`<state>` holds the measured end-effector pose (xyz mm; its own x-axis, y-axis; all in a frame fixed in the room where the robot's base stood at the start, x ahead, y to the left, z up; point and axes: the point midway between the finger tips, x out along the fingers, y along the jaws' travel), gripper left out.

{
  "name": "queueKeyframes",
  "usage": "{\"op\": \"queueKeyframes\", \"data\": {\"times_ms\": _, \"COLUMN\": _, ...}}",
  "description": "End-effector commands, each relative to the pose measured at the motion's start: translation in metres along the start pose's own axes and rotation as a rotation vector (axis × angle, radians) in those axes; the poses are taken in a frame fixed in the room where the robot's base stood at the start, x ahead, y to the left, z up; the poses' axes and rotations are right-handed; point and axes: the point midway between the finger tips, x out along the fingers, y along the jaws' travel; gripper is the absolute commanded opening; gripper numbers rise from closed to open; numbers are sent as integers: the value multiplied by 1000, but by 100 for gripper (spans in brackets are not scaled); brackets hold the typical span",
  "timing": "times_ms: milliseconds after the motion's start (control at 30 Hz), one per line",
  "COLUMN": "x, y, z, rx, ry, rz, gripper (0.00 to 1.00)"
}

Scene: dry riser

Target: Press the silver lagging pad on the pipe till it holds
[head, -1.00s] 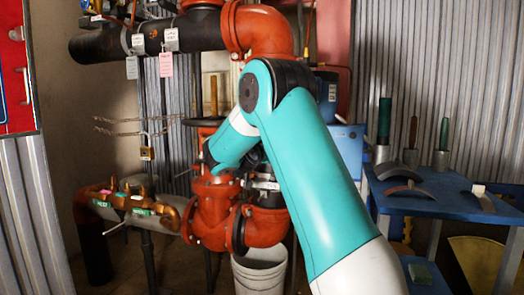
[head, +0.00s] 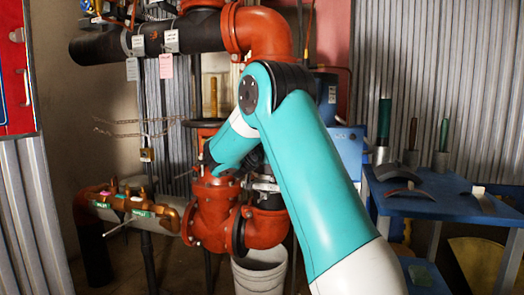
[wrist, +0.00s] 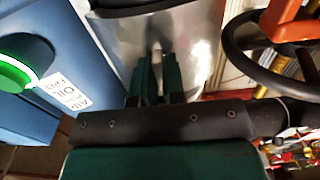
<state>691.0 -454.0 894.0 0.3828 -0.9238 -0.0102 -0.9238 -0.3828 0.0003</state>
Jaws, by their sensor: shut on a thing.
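The silver lagging pad (wrist: 198,38) shows in the wrist view as a curved, shiny sheet just beyond my fingertips. My gripper (wrist: 157,72) is shut on a narrow grip at the middle of the pad. A dark band (wrist: 135,8) runs along the pad's far edge; I cannot tell whether it is pipe. The pipe behind the pad is hidden, so I cannot tell whether the pad touches it. In the head view my arm hides my gripper and the pad.
A blue cabinet (wrist: 40,75) with a green round fitting stands left in the wrist view, a black handwheel (wrist: 262,45) right. In the head view, red valves (head: 215,205) and a white bucket (head: 260,272) stand behind my arm. A blue table (head: 435,207) holds tools and curved pads.

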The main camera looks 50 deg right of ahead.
Motion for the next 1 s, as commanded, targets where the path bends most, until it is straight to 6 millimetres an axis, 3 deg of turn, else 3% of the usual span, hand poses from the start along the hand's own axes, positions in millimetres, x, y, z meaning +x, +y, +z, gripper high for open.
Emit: {"op": "queueKeyframes", "data": {"times_ms": 1000, "x": 6, "y": 0, "z": -1, "rx": 1, "ry": 1, "rz": 0, "gripper": 0}}
